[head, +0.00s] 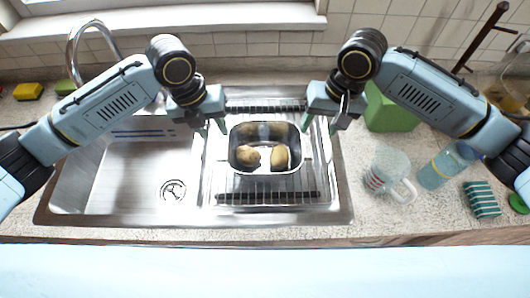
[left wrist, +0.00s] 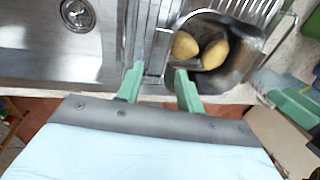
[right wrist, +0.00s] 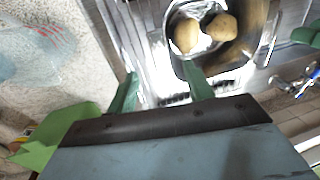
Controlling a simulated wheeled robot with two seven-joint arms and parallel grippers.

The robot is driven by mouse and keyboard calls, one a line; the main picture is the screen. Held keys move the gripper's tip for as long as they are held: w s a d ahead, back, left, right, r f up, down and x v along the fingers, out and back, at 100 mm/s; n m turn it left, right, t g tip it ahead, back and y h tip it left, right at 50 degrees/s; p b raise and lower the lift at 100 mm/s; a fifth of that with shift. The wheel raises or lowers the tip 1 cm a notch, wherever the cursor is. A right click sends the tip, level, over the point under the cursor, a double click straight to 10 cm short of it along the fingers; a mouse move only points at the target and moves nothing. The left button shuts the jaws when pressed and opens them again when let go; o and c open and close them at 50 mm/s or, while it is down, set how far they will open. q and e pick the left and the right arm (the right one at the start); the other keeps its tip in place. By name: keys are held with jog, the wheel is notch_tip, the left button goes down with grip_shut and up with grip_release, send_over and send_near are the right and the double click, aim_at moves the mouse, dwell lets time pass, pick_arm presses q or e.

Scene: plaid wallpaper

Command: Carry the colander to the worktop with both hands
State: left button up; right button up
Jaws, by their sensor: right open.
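The colander (head: 265,170), a metal basin holding two potatoes (head: 248,156), sits on the wire rack (head: 225,187) in the right part of the sink. It also shows in the left wrist view (left wrist: 240,68) and right wrist view (right wrist: 243,48). My left gripper (head: 212,127) is open at its left end; a wire handle (left wrist: 158,62) shows just beyond and between the fingers. My right gripper (head: 319,124) is open at its right end, one finger overlapping the rim in the right wrist view. Contact cannot be told. The speckled worktop (head: 358,217) lies right of the sink.
A tap (head: 82,42) rises at the back left. The left basin (head: 120,180) is empty.

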aim_at(223, 146)
pick_arm(q)
jog(key=f, duration=0.3)
jog(key=d+f, duration=0.1)
jog(key=f, duration=0.5)
jog(key=shift+d+f, duration=0.15)
jog(key=shift+d, duration=0.25)
pick_arm(e)
jog(key=f, duration=0.3)
jog(key=a+f, duration=0.1)
jog(key=f, duration=0.5)
jog(key=shift+a+f, duration=0.15)
jog(key=shift+a, duration=0.2)
pick_arm(q)
grip_shut()
pick_arm(e)
jog(key=c, duration=0.9)
jog(key=shift+a, duration=0.1)
grip_shut()
